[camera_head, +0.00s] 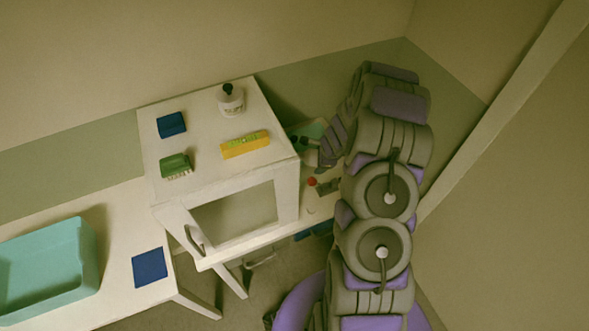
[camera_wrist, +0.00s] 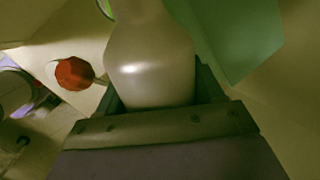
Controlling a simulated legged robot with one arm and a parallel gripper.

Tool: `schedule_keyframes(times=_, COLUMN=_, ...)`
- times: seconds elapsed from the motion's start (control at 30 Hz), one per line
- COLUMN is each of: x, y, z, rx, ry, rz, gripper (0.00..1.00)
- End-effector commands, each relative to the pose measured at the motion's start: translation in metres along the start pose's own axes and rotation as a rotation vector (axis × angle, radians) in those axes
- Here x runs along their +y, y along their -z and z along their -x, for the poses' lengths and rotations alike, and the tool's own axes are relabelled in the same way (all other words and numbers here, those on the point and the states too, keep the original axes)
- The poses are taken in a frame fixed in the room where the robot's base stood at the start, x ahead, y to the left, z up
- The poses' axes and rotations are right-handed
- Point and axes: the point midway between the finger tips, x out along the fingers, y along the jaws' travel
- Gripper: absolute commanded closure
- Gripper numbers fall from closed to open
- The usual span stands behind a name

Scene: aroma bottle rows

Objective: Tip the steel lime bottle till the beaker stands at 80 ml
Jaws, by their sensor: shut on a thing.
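My gripper (camera_wrist: 155,112) is shut on a smooth pale metallic bottle (camera_wrist: 150,65), which fills the middle of the wrist view. The bottle's top runs out of the picture, so its mouth and any label are hidden. In the head view my gripper (camera_head: 322,156) is beside the right side of the white cabinet, and my arm hides much of that spot. I cannot make out the beaker or its liquid level in either view.
A red round-topped thing (camera_head: 312,182) stands near my gripper; a red knob (camera_wrist: 74,73) shows left of the bottle. A green panel (camera_wrist: 240,35) is close on the right. The white cabinet (camera_head: 205,185) carries a yellow level (camera_head: 245,144) and a white bottle (camera_head: 231,102). A teal bin (camera_head: 75,290) stands left.

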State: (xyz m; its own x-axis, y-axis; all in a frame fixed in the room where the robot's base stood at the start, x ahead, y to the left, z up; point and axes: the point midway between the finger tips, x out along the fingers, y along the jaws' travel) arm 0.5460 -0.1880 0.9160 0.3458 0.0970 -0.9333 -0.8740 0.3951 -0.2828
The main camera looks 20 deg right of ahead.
Motion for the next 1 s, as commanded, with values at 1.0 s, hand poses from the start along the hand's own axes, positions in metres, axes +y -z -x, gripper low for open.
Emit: schedule_keyframes(times=1.0, x=0.0002, y=-0.0007, z=-0.0007, rx=0.028, ry=0.0, rz=0.009, gripper=0.76)
